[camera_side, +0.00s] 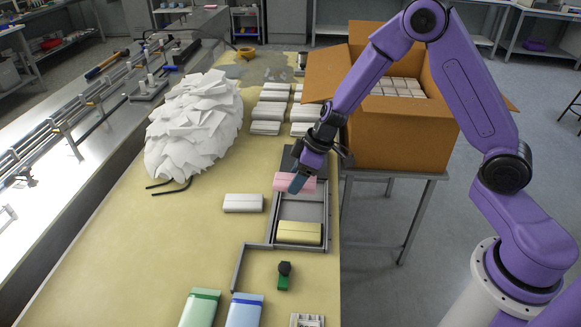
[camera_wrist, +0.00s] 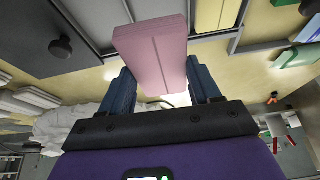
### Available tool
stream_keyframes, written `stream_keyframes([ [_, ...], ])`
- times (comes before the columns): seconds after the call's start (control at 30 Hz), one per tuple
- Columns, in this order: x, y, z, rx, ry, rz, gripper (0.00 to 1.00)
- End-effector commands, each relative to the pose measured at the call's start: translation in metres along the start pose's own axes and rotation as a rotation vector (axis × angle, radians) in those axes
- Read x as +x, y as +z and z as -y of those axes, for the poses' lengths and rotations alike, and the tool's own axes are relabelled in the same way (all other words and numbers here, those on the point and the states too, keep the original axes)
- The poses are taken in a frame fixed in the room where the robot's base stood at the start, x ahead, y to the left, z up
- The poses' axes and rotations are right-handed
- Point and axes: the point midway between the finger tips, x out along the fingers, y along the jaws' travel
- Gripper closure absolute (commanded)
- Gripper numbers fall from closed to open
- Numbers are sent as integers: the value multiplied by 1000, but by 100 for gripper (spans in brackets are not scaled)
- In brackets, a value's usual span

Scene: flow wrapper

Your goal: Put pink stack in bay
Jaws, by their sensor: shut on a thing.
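The pink stack (camera_side: 281,182) is held between the fingers of my gripper (camera_side: 298,182), above the far part of a grey tray-like bay (camera_side: 270,226). In the wrist view the pink stack (camera_wrist: 150,52) sits between the two blue fingers of my gripper (camera_wrist: 163,88), which are shut on it. A yellow stack (camera_side: 299,232) lies in the near part of the bay and shows at the top of the wrist view (camera_wrist: 216,14). The space between the pink and yellow stacks is bare. Whether the pink stack touches the bay is unclear.
A white stack (camera_side: 243,203) lies left of the bay. A large heap of white sheets (camera_side: 195,118) stands further back, with white stacks (camera_side: 267,112) behind. A cardboard box (camera_side: 400,135) stands right. A green-and-black tool (camera_side: 284,276) and packs (camera_side: 200,308) lie in front.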

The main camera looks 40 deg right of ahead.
Motion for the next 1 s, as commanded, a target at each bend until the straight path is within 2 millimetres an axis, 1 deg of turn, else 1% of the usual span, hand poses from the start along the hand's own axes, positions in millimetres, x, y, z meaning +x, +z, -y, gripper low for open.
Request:
stream_keyframes([
  [0.03, 2, 6, 1, -3, -1, 3, 66],
  [0.2, 6, 19, 6, -18, -2, 8, 66],
  [0.47, 11, 26, 8, -26, -2, 11, 66],
  [1.0, 42, 39, 8, -27, -2, 11, 66],
])
